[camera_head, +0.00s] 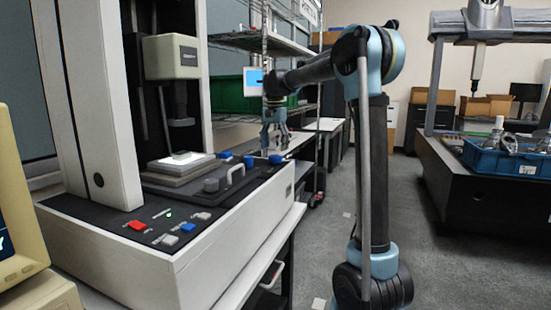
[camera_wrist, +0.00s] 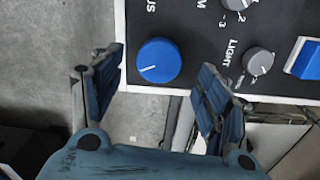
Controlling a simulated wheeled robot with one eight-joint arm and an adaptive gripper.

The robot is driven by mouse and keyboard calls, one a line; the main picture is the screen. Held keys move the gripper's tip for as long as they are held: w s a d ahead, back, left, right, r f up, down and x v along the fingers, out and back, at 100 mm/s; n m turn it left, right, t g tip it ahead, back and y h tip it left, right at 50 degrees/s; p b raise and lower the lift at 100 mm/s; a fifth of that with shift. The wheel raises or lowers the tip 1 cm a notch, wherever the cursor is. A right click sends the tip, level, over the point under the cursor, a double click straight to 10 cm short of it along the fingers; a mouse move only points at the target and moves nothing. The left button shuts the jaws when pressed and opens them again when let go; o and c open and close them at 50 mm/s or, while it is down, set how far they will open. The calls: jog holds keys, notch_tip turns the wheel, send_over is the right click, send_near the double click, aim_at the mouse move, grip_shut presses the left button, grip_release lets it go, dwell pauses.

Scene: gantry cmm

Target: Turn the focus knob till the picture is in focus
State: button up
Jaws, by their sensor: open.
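The blue round knob (camera_wrist: 159,61) has a white pointer line and sits near the corner of a black panel, beside lettering ending in "US". In the wrist view it lies between the fingertips of my gripper (camera_wrist: 160,67), with visible gaps on both sides. My gripper is open and empty. In the head view my gripper (camera_head: 273,138) hangs over the right back part of the machine's panel, above a blue knob (camera_head: 275,159). Of the picture, only a sliver of a beige monitor (camera_head: 20,200) shows at the left edge, so its sharpness cannot be judged.
A grey knob marked LIGHT (camera_wrist: 258,61), another grey knob (camera_wrist: 234,4) and a blue rocker (camera_wrist: 303,59) are close by. A raised grey handle (camera_head: 229,178) stands on the panel. The machine's column (camera_head: 95,100) rises at left.

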aim_at(275, 156)
jog(key=shift+f, duration=2.55)
jog(key=shift+c, duration=0.3)
jog(key=c, duration=1)
jog(key=shift+d, duration=0.15)
